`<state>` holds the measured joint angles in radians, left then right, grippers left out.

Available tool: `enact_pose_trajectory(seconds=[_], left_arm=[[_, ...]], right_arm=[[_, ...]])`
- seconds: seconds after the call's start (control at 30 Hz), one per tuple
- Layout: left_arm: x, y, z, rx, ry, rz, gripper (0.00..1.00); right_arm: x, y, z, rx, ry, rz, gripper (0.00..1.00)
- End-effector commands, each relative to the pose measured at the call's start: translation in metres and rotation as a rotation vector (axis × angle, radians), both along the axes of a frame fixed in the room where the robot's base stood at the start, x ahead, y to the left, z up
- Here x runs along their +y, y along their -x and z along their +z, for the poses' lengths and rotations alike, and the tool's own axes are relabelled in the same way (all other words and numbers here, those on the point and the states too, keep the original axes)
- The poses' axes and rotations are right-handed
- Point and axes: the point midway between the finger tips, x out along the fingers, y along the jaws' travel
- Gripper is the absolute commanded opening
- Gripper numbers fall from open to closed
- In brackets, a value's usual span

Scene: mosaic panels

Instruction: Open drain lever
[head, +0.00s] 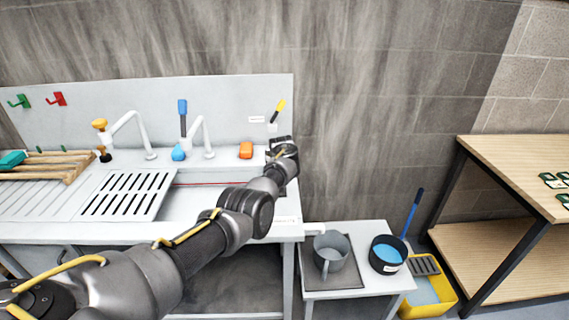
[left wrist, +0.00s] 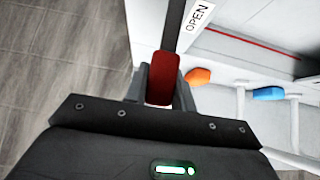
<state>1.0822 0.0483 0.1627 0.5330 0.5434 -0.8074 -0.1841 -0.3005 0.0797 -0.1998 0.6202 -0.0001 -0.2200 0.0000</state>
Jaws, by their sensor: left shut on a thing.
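In the left wrist view, the drain lever shows as a red grip (left wrist: 162,78) on a dark grey bar, with a white OPEN label (left wrist: 197,15) beside the bar. My left gripper (left wrist: 160,88) is shut on the red grip, one finger on each side. In the head view, my left arm reaches across the sink front, and my left gripper (head: 285,148) is at the right end of the sink counter. There, the gripper and wrist hide the lever. My right gripper is not in view.
The steel sink (head: 195,202) has a slotted drain board (head: 126,193), two faucets and an orange sponge (head: 246,150). A yellow-handled tool (head: 278,110) is on the backsplash.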

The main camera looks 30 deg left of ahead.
Motion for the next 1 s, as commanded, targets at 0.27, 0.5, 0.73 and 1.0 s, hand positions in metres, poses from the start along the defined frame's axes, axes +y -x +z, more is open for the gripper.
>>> enact_pose_trajectory(seconds=[0.27,0.5,0.73,1.0], left_arm=[[-0.001,0.0,-0.001,0.001,0.001,-0.001,0.27],[0.0,0.0,-0.001,0.0,-0.001,-0.001,0.47],[0.0,0.0,0.0,0.0,-0.002,0.0,0.47],[-0.007,0.012,0.016,-0.001,-0.002,0.001,0.47]], right_arm=[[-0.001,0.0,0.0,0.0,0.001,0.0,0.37],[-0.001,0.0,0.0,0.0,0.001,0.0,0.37],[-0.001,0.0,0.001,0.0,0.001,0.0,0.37],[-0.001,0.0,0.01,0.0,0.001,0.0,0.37]])
